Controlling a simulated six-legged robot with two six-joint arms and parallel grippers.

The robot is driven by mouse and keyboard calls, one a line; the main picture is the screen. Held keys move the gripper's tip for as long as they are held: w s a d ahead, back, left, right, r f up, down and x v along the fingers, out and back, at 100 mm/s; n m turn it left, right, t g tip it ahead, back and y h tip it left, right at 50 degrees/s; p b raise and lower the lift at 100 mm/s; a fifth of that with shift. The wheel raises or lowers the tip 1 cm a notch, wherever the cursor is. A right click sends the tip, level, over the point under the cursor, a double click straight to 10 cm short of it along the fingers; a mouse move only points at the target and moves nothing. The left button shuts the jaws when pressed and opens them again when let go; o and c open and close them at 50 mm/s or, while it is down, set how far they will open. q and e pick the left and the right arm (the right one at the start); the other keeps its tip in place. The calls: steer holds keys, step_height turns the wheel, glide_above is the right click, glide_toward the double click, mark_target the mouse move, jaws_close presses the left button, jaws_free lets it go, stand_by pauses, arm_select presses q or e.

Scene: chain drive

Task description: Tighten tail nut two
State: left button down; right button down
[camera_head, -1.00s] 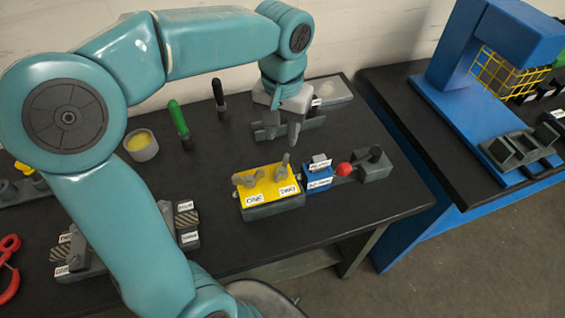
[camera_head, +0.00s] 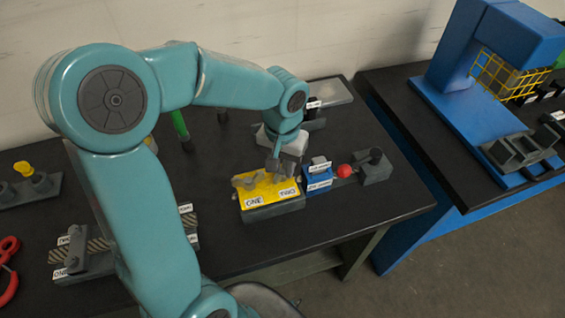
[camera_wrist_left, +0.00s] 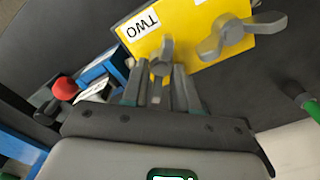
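Tail nut two (camera_wrist_left: 162,57) is a grey wing nut on the yellow plate (camera_wrist_left: 188,44) beside the TWO label. In the head view the yellow plate (camera_head: 262,191) sits on a dark block, and my left gripper (camera_head: 275,165) hangs over its TWO side, partly hiding that nut. In the left wrist view my left gripper (camera_wrist_left: 160,85) points at nut two; its fingers are apart, one on each side of the nut's lower wing, with a visible gap. I cannot tell whether they touch it. Nut one (camera_wrist_left: 226,37), also a grey wing nut, stands beside the ONE label. My right gripper is not in view.
A blue block (camera_head: 318,179) and a red knob (camera_head: 344,170) stand right of the yellow plate. A green-handled tool (camera_head: 180,125) stands behind. A striped fixture (camera_head: 98,245) and red-handled tool (camera_head: 8,265) lie at left. The table front right is clear.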

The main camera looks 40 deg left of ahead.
mark_target(284, 166)
arm_select(q)
steer(key=shift+m, duration=0.4)
steer(key=m, duration=0.4)
steer(key=shift+d+m, duration=0.1)
steer(key=shift+m, duration=0.2)
steer(key=shift+d+r+m, duration=0.1)
steer(key=shift+m, duration=2.2)
steer(key=c, duration=1.2)
jaws_free()
step_height(284, 166, up, 16)
steer(key=shift+r+p, duration=0.15)
steer(key=shift+p, duration=0.25)
